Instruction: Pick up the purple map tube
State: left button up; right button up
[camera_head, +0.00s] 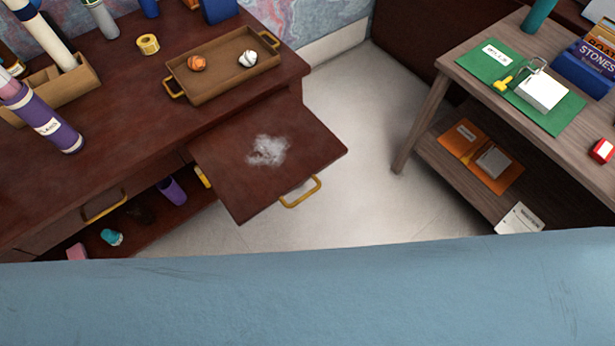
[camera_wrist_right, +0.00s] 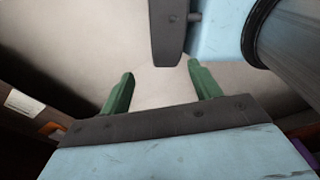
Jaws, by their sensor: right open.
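The purple map tube (camera_head: 45,118) is at the left of the camera_head view, on the dark red desk (camera_head: 125,90). It has a white label, pale bands and a dark lower end. Its upper end runs towards the left picture edge, beside a tan wooden holder (camera_head: 83,82). I cannot tell whether it stands upright or leans. My right gripper (camera_wrist_right: 161,84) shows only in the right wrist view, with its two green fingers apart and nothing between them. My left gripper is in neither view.
A brown tray (camera_head: 225,88) with two small balls stands on the desk. A pulled-out board (camera_head: 220,175) with a yellow handle juts over the floor. A white tube (camera_head: 42,32) rises near the holder. A wooden side table (camera_head: 480,95) is at right.

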aim_at(28, 106)
jog(key=u, duration=3.9)
jog(key=k, duration=1.2)
jog(key=z, duration=1.1)
jog(key=i, duration=0.5)
jog(key=z, duration=0.05)
